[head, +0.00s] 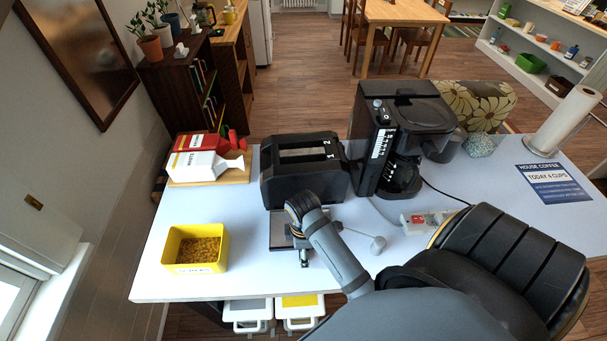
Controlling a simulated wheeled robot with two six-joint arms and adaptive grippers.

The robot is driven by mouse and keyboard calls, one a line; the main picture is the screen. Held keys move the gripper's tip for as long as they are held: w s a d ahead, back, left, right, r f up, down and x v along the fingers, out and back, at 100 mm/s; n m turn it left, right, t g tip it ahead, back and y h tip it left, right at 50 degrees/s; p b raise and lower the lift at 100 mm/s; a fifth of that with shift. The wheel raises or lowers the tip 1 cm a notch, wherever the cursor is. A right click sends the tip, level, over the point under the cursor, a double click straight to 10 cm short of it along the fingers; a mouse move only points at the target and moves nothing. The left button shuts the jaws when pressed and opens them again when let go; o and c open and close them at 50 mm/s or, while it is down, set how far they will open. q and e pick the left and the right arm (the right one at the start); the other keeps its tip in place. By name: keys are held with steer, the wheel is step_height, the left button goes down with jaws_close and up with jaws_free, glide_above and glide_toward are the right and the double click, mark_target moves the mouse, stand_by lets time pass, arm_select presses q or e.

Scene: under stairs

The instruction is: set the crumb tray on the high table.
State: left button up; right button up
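A black toaster (300,168) stands on the pale table (165,285). The flat grey crumb tray (280,236) sticks out at the toaster's near side, low over the tabletop. My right gripper (304,256) points down at the tray's right part. Its fingers are small and partly hidden by my own arm, so I cannot tell whether they are open, shut or touching the tray. My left gripper is not in view. I cannot tell from this view which surface is the high table.
A yellow bin (194,248) of crumbs stands at front left, and two cartons (195,165) lie on a board behind it. A coffee maker (400,130), power strip (425,222) and paper roll (565,120) are right. A wooden dining table (405,12) stands far back.

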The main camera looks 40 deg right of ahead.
step_height(320, 180, up, 6)
steer(key=shift+r+b, duration=0.15)
steer(key=shift+b, duration=0.15)
step_height(320, 180, up, 6)
steer(key=p, duration=0.6)
steer(key=shift+s, duration=0.15)
